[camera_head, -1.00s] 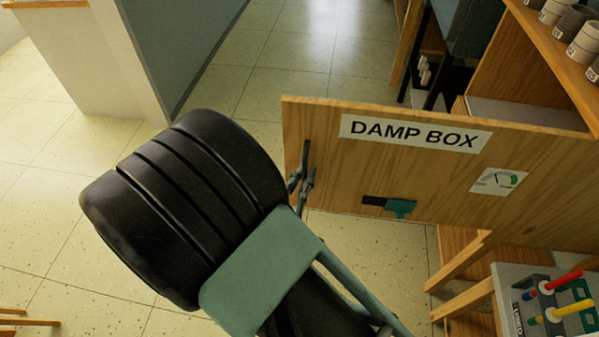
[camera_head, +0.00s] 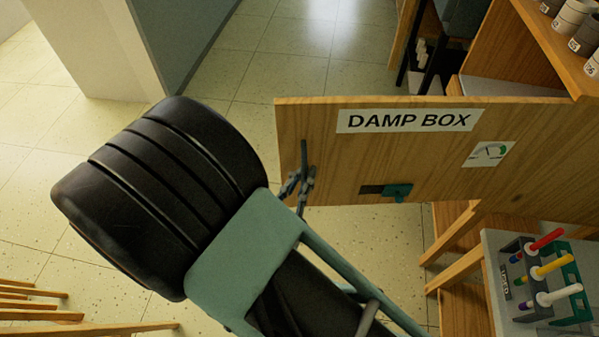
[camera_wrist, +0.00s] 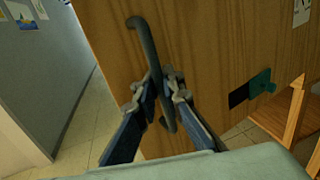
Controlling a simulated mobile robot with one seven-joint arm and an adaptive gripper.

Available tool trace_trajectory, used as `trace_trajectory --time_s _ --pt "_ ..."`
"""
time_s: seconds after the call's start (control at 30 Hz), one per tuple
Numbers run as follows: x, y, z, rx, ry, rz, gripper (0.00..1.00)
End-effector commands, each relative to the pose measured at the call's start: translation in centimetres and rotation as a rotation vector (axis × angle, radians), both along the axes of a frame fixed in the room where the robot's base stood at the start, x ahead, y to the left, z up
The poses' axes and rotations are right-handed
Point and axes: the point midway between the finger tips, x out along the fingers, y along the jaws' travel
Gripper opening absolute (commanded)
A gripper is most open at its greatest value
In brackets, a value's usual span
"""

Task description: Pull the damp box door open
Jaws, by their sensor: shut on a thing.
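The damp box door (camera_head: 330,162) is a wooden panel with a "DAMP BOX" label. It stands swung out from the wooden cabinet, with floor showing beyond its free edge. A dark bar handle (camera_wrist: 147,42) is fixed near that edge; it also shows in the head view (camera_head: 304,160). My gripper (camera_wrist: 162,92) is shut on the handle, one finger on each side of the bar. In the head view my gripper (camera_head: 297,186) is small and partly hidden behind my arm. A teal latch (camera_head: 398,191) on a black plate sits low on the door.
A grey-topped stand (camera_head: 500,262) with a rack of coloured tools (camera_head: 545,280) is at lower right. Jars (camera_head: 575,18) stand on a shelf at upper right. Wooden slats (camera_head: 60,315) show at lower left. Open tiled floor lies left of the door.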

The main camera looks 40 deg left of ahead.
Motion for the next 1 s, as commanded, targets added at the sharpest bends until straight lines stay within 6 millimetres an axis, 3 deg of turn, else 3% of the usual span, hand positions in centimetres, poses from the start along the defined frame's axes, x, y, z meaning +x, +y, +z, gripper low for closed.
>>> trace_trajectory --time_s 0.5,0.53,0.67,1.0 --pt "0.0 -0.18 0.03 0.001 0.0 -0.003 0.0" --pt "0.0 -0.18 0.03 0.001 0.0 -0.003 0.1" --pt "-0.01 -0.17 0.02 0.001 0.0 -0.003 0.24" --pt "-0.37 -0.24 0.0 0.001 0.0 -0.002 0.24"
